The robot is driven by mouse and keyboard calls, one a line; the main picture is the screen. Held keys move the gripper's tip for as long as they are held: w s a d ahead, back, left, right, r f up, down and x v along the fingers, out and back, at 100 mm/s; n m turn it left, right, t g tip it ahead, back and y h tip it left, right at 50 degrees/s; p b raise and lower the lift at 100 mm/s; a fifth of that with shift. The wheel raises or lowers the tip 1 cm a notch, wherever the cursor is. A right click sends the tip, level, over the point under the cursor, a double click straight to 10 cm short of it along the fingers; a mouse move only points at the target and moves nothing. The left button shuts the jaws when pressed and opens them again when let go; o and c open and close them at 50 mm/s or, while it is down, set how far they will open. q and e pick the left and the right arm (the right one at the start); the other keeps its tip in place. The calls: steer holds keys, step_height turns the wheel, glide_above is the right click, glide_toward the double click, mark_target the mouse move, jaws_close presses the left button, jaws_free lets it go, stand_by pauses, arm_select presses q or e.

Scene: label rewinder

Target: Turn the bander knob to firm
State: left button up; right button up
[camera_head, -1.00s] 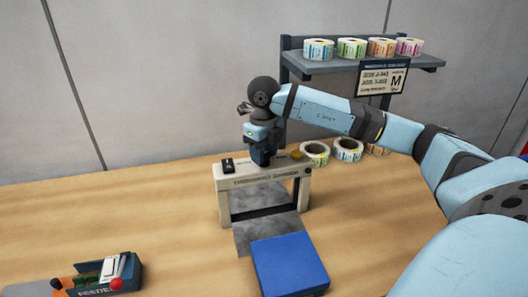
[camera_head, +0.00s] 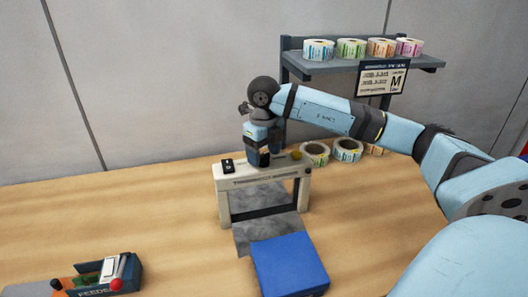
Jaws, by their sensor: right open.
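The bander (camera_head: 240,181) is a beige arch-shaped machine standing on the wooden table, with a grey plate through its opening. A black switch (camera_head: 228,166) sits on its top left, and a small yellow part (camera_head: 296,155) on its top right. My right gripper (camera_head: 264,162) points down at the top of the bander, between the switch and the yellow part. Its dark fingers hide that stretch of the top, and I cannot make out the knob or its setting there. The gripper is open. My left gripper is not in view.
A blue block (camera_head: 289,264) lies in front of the bander. A feeder box (camera_head: 122,274) with a red ball knob stands at the front left. Label rolls (camera_head: 347,150) lie behind on the right, below a shelf (camera_head: 350,65) with several more. The table's left middle is clear.

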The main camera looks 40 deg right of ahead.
mark_target(264, 154)
step_height(264, 154, up, 14)
steer(key=shift+p, duration=0.35)
stand_by(0.5)
